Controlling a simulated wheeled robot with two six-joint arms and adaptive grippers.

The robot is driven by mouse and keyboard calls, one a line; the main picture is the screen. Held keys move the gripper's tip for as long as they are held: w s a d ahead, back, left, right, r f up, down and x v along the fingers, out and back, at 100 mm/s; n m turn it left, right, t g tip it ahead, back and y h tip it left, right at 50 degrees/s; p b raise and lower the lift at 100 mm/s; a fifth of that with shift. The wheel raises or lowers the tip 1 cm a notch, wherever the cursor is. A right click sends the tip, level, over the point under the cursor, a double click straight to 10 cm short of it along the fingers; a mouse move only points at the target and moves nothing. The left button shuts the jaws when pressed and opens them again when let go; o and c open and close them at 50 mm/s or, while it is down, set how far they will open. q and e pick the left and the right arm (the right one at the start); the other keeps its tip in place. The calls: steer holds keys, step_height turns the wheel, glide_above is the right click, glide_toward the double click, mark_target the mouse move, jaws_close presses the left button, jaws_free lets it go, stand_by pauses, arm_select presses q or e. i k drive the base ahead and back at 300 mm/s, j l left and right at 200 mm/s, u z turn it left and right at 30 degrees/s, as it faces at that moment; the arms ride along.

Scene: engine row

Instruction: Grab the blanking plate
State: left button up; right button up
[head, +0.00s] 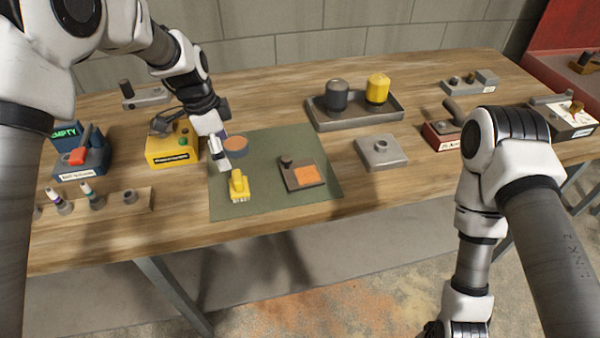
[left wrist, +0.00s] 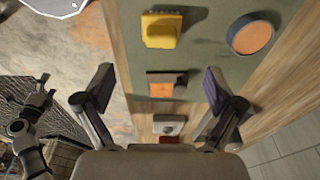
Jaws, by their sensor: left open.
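Which thing is the blanking plate is not certain. A dark flat plate with an orange square face and a small knob (head: 303,174) lies on the green mat (head: 265,205). It also shows in the left wrist view (left wrist: 163,89), between and beyond my fingers. A grey square plate with a raised round hub (head: 381,151) lies on the bare wood right of the mat. My left gripper (head: 219,151) is open and empty, above the left part of the mat. Its spread fingers show in the left wrist view (left wrist: 158,95). My right gripper is low, mostly cut off below.
On the mat are a yellow brush-like block (head: 239,186) and a round orange-topped pot (head: 235,146), both close to my left gripper. A yellow box (head: 172,150) stands left. A grey tray (head: 355,118) holds a dark and a yellow cylinder. The front right of the mat is clear.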

mark_target(301, 174)
steer(key=i+l+u, duration=0.25)
steer(key=l, duration=0.7)
steer(key=i+l+u, duration=0.2)
steer(key=l, duration=0.7)
steer(key=l+u, duration=0.25)
steer(key=l, duration=0.7)
steer(key=k, duration=0.05)
